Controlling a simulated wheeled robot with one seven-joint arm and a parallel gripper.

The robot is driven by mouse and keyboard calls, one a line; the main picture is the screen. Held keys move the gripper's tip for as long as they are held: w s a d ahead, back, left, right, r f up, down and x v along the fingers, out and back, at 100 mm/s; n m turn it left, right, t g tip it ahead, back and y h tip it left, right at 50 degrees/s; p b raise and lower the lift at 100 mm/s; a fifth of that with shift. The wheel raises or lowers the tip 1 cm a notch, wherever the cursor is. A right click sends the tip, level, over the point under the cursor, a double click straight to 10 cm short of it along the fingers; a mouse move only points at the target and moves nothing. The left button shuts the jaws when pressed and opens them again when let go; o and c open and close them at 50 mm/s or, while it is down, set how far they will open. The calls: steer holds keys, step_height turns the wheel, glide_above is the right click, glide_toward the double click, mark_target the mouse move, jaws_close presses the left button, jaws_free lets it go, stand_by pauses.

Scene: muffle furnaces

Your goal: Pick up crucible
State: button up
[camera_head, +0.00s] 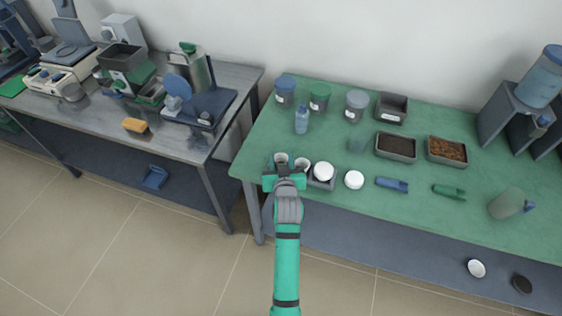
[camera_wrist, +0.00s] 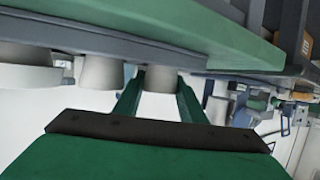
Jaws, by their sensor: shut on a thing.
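The crucible is a small white cup (camera_head: 281,158) at the front left of the green table. In the wrist view it is a pale cylinder (camera_wrist: 160,82), between the two green fingers. My gripper (camera_head: 282,167) reaches in from the front edge and is shut on this crucible; it also shows in the wrist view (camera_wrist: 158,97). The fingers cover its sides. I cannot tell whether its base touches the table. A second white cup (camera_head: 302,164) stands just to the right, close to the gripper; more pale cylinders (camera_wrist: 98,75) show at the left in the wrist view.
A grey tray (camera_head: 322,184) with a white round piece and a white lid (camera_head: 354,180) lie right of the cups. Behind are a bottle (camera_head: 301,121), several jars and soil trays (camera_head: 396,158). A metal table (camera_head: 190,140) with instruments stands left, across a gap.

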steer(key=shift+r, duration=0.1)
steer(key=shift+r, duration=0.45)
step_height(320, 180, up, 2)
steer(key=shift+r, duration=0.1)
steer(key=s+d+r, duration=0.1)
steer(key=s+r, duration=0.8)
steer(key=s, duration=0.5)
steer(key=shift+d+r, duration=0.35)
steer(key=shift+r, duration=0.05)
